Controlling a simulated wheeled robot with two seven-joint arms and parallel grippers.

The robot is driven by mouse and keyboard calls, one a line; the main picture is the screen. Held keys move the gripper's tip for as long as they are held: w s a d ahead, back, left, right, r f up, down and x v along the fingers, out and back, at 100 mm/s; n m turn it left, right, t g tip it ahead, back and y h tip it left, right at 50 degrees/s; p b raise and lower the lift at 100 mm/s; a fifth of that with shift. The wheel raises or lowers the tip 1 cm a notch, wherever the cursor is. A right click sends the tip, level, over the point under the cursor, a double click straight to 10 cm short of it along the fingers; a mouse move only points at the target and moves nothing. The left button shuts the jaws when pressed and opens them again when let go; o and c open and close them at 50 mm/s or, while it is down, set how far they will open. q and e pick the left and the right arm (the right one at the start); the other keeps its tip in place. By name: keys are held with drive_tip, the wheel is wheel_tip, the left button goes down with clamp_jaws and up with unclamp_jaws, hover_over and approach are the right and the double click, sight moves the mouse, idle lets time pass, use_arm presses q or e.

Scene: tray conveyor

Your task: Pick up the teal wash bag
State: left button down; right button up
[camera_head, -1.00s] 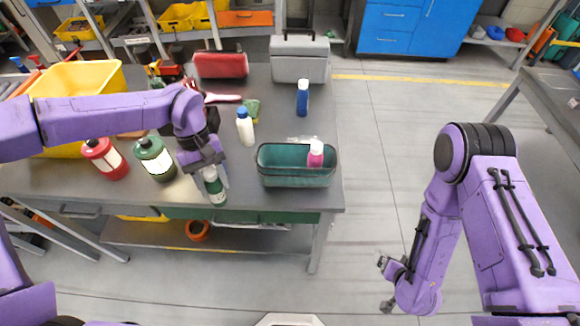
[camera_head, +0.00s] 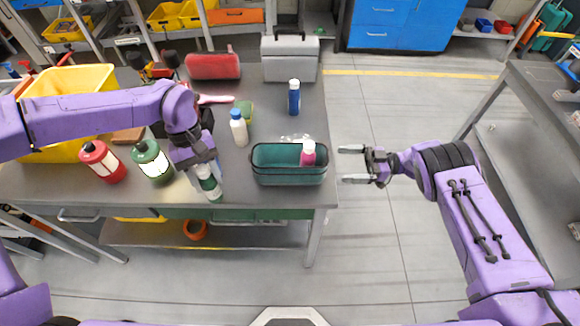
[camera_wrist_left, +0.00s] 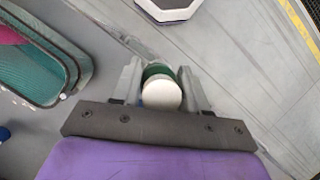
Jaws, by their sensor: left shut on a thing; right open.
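The teal wash bag (camera_head: 289,176) is an open-topped container near the front right edge of the grey workbench. A pink bottle with a pale cap (camera_head: 308,153) stands in it. The bag also shows at the left of the left wrist view (camera_wrist_left: 38,62). My left gripper (camera_head: 208,182) is shut on a green and white bottle (camera_head: 209,186), just left of the bag; its white cap shows between the fingers in the left wrist view (camera_wrist_left: 161,93). My right gripper (camera_head: 352,164) is open and empty, right of the bag and beyond the bench edge, fingers pointing left.
A white bottle (camera_head: 239,129) and a blue bottle (camera_head: 294,98) stand behind the bag. Red (camera_head: 102,162) and green (camera_head: 152,161) canisters stand left of my left gripper. A grey case (camera_head: 289,60) and red case (camera_head: 213,66) are at the back. Open floor lies right of the bench.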

sight(310, 163)
drive_tip(key=a, duration=1.2)
drive_tip(key=shift+s+r+b, duration=0.1)
drive_tip(key=shift+r+b, duration=0.15)
drive_tip(key=shift+b, duration=0.05)
drive_tip(key=shift+d, duration=0.15)
drive_tip(key=c, duration=0.8)
